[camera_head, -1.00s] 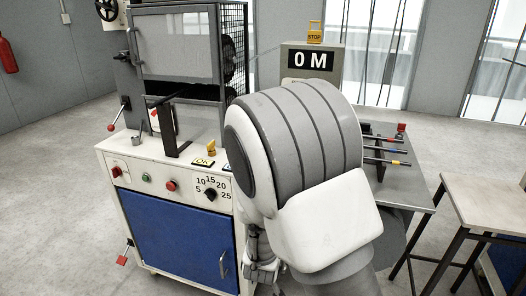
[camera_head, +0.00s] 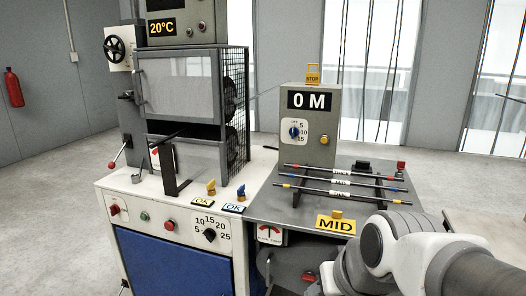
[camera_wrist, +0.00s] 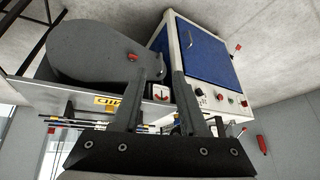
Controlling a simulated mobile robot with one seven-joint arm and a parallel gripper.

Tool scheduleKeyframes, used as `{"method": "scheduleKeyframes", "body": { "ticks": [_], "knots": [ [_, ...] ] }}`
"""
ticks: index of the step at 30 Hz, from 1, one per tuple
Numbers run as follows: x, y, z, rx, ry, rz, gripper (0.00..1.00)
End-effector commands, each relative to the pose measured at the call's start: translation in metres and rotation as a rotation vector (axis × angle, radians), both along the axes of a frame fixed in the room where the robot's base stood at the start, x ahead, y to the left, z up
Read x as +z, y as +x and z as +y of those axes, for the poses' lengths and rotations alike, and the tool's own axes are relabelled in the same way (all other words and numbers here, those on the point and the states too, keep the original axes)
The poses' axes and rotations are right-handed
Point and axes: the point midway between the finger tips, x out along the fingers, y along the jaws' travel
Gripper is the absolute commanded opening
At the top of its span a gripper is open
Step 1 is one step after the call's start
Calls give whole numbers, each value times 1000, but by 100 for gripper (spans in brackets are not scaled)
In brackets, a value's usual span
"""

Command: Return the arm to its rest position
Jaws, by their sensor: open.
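My arm (camera_head: 400,250) shows at the lower right of the head view, its white and grey links low in front of the grey bench. My gripper is not visible in the head view. In the wrist view my gripper (camera_wrist: 162,75) is open and empty, its two dark fingers apart above a dark mounting plate. Beyond the fingers, the wrist view is tilted and shows the blue-fronted cabinet (camera_wrist: 205,55) and a rounded grey part (camera_wrist: 95,55) with a red handle. I see no contact between the fingers and these things.
A grey bench (camera_head: 262,205) carries a rack with several rods (camera_head: 340,180), a yellow MID sign (camera_head: 337,225) and a box reading 0 M (camera_head: 310,125). A machine with a meshed chamber (camera_head: 180,85) stands left on the white-topped cabinet (camera_head: 170,265). Open floor (camera_head: 50,190) lies left.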

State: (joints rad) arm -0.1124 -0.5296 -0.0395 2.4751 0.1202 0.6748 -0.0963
Motion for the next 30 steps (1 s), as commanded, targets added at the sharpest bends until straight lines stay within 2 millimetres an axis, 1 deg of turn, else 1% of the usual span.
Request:
{"method": "scheduleKeyframes", "body": {
  "ticks": [1, 3, 8, 9, 17, 21, 30],
  "knots": [
    [7, -12, -8, -22, -13, -3, 42],
    [13, -27, -19, -50, -35, 5, 42],
    [22, -63, -41, -125, -90, 24, 42],
    [39, -62, -40, -123, -89, 30, 42],
    [97, -61, -39, -118, -87, 31, 42],
    [134, -61, -39, -117, -86, 31, 42],
    [210, -60, -39, -117, -86, 30, 42]
  ]
}}
